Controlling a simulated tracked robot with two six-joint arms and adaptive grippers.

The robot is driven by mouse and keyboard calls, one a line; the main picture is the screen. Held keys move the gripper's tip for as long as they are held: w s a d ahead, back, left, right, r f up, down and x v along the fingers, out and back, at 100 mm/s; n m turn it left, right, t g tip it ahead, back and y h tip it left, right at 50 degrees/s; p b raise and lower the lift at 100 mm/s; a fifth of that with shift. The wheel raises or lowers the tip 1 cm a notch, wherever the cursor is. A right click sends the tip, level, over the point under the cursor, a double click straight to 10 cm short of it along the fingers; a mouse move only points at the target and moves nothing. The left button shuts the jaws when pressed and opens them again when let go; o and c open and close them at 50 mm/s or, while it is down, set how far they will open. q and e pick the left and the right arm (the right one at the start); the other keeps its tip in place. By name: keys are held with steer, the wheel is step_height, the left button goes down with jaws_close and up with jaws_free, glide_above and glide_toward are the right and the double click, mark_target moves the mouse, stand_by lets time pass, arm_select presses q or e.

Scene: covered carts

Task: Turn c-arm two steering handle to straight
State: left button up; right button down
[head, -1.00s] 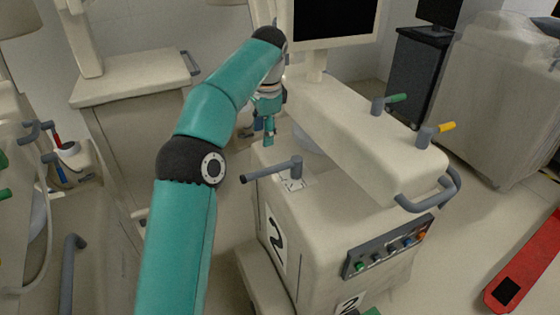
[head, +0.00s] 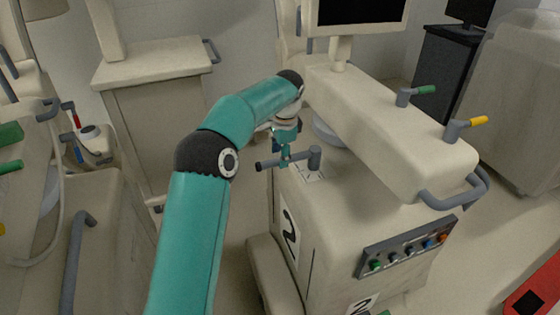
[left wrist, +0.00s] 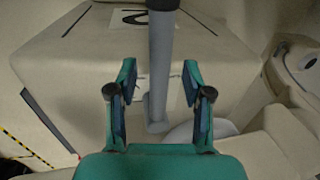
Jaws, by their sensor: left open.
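The c-arm two steering handle (head: 298,159) is a grey bar with a black end on a short upright post. It stands on the beige cart body (head: 345,215) marked "2" and points left in the head view. A small white marked label (head: 312,178) lies under its post. My left gripper (head: 284,160) is at the bar, between its black end and the post. In the left wrist view the grey bar (left wrist: 161,70) runs between the two open fingers of my left gripper (left wrist: 158,82), with gaps visible on both sides. My right gripper is not in view.
Above the handle is the cart's long beige upper housing (head: 385,125) with green (head: 427,90) and yellow-tipped (head: 478,121) levers. A button panel (head: 405,247) is on the cart's front. Another covered cart (head: 155,65) stands behind left. Grey floor shows between them.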

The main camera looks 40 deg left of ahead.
arm_select(q)
steer(key=shift+a+f, duration=0.15)
steer(key=shift+f, duration=0.8)
jaws_close()
